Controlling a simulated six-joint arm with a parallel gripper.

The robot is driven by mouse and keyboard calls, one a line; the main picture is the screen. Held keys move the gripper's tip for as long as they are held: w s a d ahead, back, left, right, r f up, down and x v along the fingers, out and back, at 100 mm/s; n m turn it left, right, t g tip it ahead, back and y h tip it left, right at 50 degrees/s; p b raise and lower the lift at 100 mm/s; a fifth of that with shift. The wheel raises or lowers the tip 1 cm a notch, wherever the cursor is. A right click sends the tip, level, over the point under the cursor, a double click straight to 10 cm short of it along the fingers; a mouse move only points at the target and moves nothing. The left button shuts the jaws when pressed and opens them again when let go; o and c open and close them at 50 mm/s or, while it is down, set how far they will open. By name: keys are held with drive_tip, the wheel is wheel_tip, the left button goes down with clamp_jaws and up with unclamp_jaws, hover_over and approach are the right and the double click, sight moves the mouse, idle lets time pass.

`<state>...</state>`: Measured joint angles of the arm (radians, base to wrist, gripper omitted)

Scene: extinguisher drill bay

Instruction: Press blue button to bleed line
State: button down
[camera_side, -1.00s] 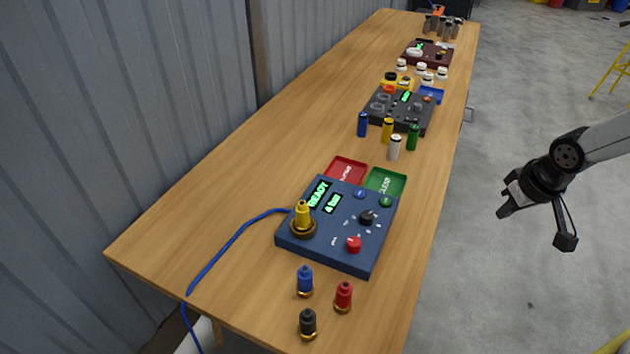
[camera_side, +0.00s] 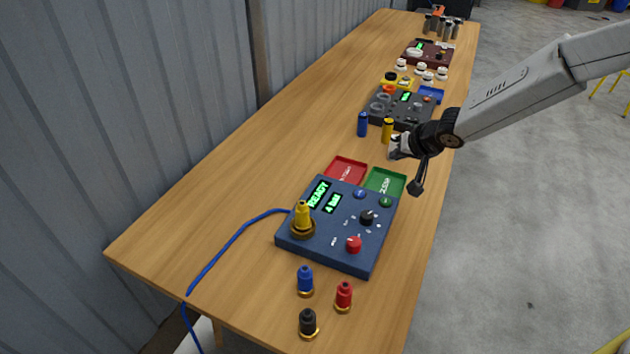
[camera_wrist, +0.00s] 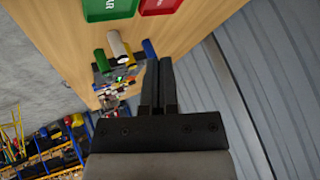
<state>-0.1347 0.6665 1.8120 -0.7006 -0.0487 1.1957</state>
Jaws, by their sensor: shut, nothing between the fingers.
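The small blue button (camera_side: 360,194) sits on the top edge of a dark blue panel (camera_side: 325,248) with lit READY and 4 bar displays. A green button (camera_side: 386,202), black knob (camera_side: 366,217) and red knob (camera_side: 353,244) are on the same panel. My gripper (camera_side: 394,156) is above the table's right side, beyond the panel and the green tray, clear of the blue button. In the wrist view my gripper (camera_wrist: 158,62) shows its two fingers close together with nothing held. The blue button does not show in the wrist view.
Red (camera_side: 346,170) and green (camera_side: 386,181) trays lie behind the panel. Blue (camera_side: 362,124) and yellow (camera_side: 387,130) cylinders stand near my gripper. A brass-yellow fitting (camera_side: 302,218) joins a blue hose (camera_side: 232,240). Blue, red and black fittings stand in front.

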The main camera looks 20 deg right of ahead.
drive_tip(key=y, duration=0.2)
hover_over(356, 191)
drive_tip(key=s, duration=0.2)
drive_tip(key=f, duration=0.3)
drive_tip(key=shift+w+d+m+t, duration=0.1)
drive_tip(key=shift+d+m+t, duration=0.25)
drive_tip(key=shift+m+t, duration=0.05)
drive_tip(key=shift+f, duration=0.15)
drive_tip(key=shift+f, duration=4.25)
drive_tip(key=shift+f, duration=0.15)
drive_tip(key=shift+f, duration=0.3)
drive_tip(key=shift+f, duration=0.45)
drive_tip(key=shift+r, duration=0.9)
drive_tip(key=shift+r, duration=0.1)
